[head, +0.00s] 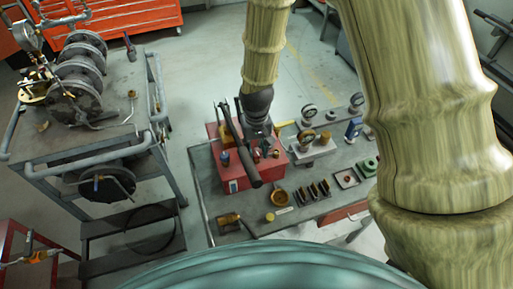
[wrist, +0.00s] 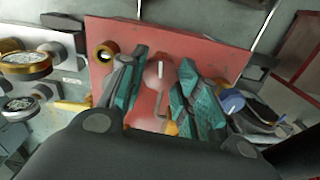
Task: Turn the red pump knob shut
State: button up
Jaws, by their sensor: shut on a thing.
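The red pump box (head: 236,184) stands on the grey bench in the head view, and its red top panel (wrist: 200,52) fills the upper middle of the wrist view. My gripper (wrist: 158,92) points down at this panel, its teal finger pads on either side of the red knob (wrist: 154,76). The knob has a pale pointer line. My gripper is shut on the knob; the black gripper body hides the near part of the panel. In the head view my gripper (head: 259,140) is over the box and hides most of the knob.
A blue knob (wrist: 231,101) is close to the right finger, and a brass ring fitting (wrist: 107,52) is left of the fingers. A black-handled lever (head: 246,152) crosses the box. Gauges (head: 308,111) stand to its right.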

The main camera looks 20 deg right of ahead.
jog(key=shift+w+m, duration=0.1)
jog(key=shift+m, duration=0.8)
jog(key=o, duration=1)
